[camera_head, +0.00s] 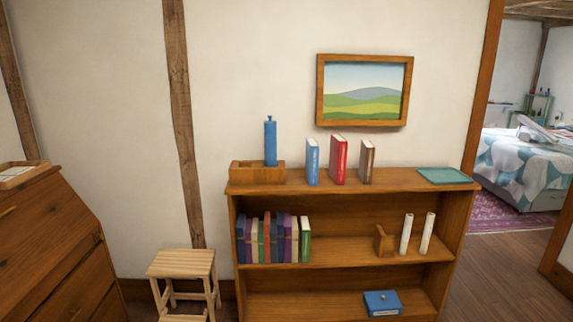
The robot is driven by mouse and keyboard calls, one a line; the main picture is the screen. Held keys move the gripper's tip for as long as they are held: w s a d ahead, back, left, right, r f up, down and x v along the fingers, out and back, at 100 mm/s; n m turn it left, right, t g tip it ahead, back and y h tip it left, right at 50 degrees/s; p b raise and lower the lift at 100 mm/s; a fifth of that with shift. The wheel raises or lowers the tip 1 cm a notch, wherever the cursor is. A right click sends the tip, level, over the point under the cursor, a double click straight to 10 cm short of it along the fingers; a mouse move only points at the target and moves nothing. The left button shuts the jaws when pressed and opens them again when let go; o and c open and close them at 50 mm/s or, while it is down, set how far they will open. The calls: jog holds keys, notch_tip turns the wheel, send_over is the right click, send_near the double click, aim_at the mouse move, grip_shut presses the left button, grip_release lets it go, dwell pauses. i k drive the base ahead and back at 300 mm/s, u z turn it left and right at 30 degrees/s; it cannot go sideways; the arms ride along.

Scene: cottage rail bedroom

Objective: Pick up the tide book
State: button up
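Three upright books stand apart on top of the wooden bookcase (405,178): a blue book (312,162), a red book (339,160) and a brown book (367,162). Their spine lettering is too small to read, so I cannot tell which is the tide book. A row of several books (273,239) in mixed colours fills the left of the shelf below. A blue box or thick book (382,303) with a pale label lies on the bottom shelf. My gripper is not in view.
On the bookcase top, a blue bottle (270,141) stands at a wooden box (256,173) on the left; a teal tray (444,176) lies on the right. White rolls (427,233) stand below. A step stool (183,264) and dresser (55,240) are left; a doorway opens right.

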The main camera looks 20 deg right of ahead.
aim_at(313, 148)
jog(key=u, duration=0.45)
jog(key=i, duration=0.95)
jog(key=u, duration=0.05)
jog(key=k, duration=0.9)
jog(key=z, duration=0.2)
jog(key=i, duration=0.55)
jog(key=u, duration=0.1)
